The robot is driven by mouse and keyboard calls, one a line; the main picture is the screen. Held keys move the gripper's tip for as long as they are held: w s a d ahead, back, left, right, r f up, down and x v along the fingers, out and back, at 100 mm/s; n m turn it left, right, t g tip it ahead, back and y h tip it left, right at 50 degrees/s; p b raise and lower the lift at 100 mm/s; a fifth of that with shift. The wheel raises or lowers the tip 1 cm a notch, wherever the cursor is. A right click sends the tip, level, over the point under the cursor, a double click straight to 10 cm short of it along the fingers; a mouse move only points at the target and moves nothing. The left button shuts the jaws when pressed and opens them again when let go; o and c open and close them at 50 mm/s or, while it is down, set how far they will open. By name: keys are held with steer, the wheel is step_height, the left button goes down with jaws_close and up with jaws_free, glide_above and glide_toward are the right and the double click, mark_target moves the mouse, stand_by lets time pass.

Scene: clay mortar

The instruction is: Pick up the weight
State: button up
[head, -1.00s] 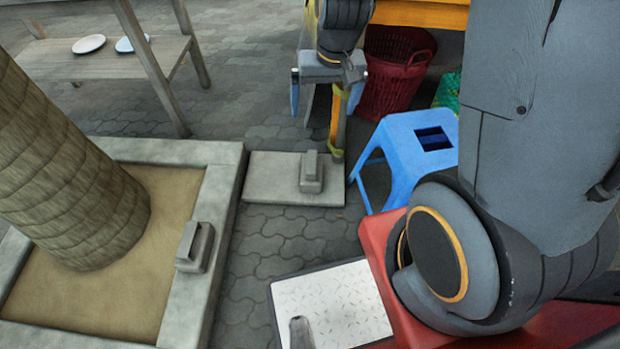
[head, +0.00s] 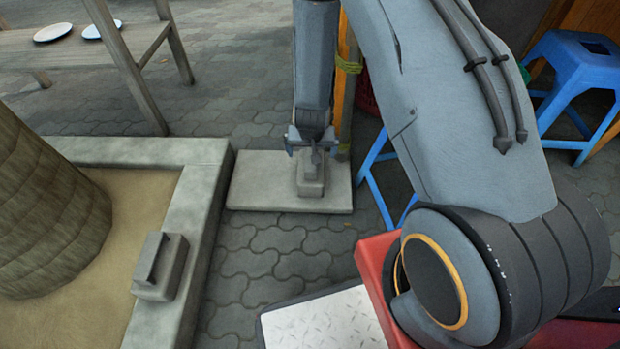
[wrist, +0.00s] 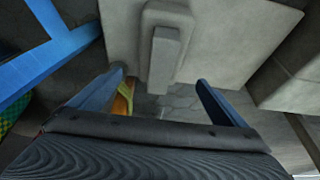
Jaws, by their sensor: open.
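A grey block-shaped weight with a raised handle (head: 311,183) sits on a flat pale stone slab (head: 255,188). My gripper (head: 312,152) is above or just behind it in the head view, fingers apart and empty. In the wrist view the weight (wrist: 165,48) lies beyond the open fingertips (wrist: 158,92), with its narrow handle between their lines. I cannot tell the exact height gap. A second, similar grey weight (head: 160,266) rests on the stone rim of the planter (head: 203,190) at left.
A post (head: 346,95) with a yellow-green tie stands right behind the slab. Blue stools (head: 577,75) are at right, one partly behind my arm. A wooden shelf table (head: 130,70) with plates is at back left. Paving between planter and slab is clear.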

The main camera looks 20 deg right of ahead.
steer(key=b+x, duration=0.2)
steer(key=x, duration=0.3)
steer(key=shift+s, duration=0.2)
steer(key=shift+b+x, duration=1.7)
steer(key=shift+x, duration=0.9)
steer(key=c, duration=1.9)
steer(key=shift+w+r, duration=0.1)
steer(key=shift+r, duration=0.05)
steer(key=shift+c, duration=1.3)
steer(key=shift+r+p, duration=2.7)
steer(key=shift+r, duration=2.35)
